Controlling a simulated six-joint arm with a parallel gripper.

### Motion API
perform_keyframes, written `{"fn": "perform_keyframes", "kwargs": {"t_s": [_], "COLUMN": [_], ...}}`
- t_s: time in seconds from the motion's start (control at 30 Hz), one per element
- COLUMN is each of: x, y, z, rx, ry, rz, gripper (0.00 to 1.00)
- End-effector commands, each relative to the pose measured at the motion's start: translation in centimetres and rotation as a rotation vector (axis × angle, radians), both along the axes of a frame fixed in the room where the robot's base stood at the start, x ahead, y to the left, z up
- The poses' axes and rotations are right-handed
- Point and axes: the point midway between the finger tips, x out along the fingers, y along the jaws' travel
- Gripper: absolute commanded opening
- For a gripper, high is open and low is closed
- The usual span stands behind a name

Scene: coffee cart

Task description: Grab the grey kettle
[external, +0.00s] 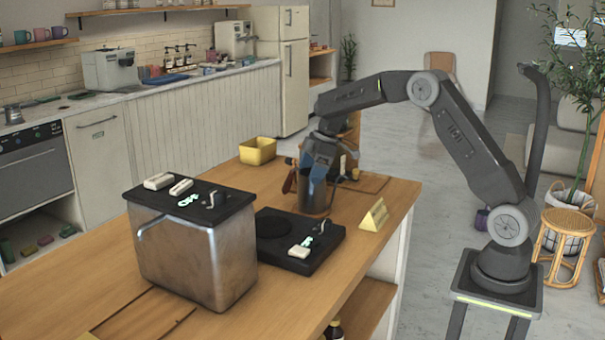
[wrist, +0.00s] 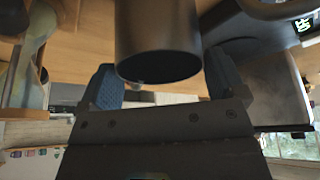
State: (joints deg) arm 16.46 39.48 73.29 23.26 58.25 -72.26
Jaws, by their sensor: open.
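The grey kettle (external: 316,198) stands on the wooden counter, just behind the black hot plate in the external view. My gripper (external: 319,163) reaches down over it and hides much of its upper part. In the wrist view, a dark grey cylinder (wrist: 158,38), which looks like the kettle body, lies between my two blue fingers. The fingers of my gripper (wrist: 163,82) are spread, one on each side of it. I cannot tell whether either finger touches it.
A black hot plate (external: 272,233) lies in front of the kettle. A steel box unit (external: 182,254) stands front left. A yellow bin (external: 258,151) is behind left, and a yellow wedge-shaped sign (external: 374,216) is at right. In the wrist view, a pale curved object (wrist: 31,55) is at left.

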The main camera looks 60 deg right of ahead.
Motion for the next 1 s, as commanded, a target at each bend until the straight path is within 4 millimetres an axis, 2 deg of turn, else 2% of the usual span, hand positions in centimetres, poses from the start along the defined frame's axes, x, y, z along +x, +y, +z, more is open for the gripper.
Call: {"fn": "perform_keyframes", "kwargs": {"t_s": [0.03, 0.2, 0.47, 0.93, 1.0], "x": [0.1, 0.6, 0.7, 0.7, 0.8], "y": [0.3, 0.8, 0.9, 0.8, 0.8], "z": [-0.9, -2.6, -2.9, -2.8, -2.7], "rx": [0.001, 0.0, 0.001, 0.001, -0.001], "ry": [0.004, 0.0, -0.001, -0.001, -0.004], "rz": [0.002, 0.001, 0.0, 0.0, 0.0], "gripper": [0.9, 0.9, 0.9, 0.46, 0.43]}}
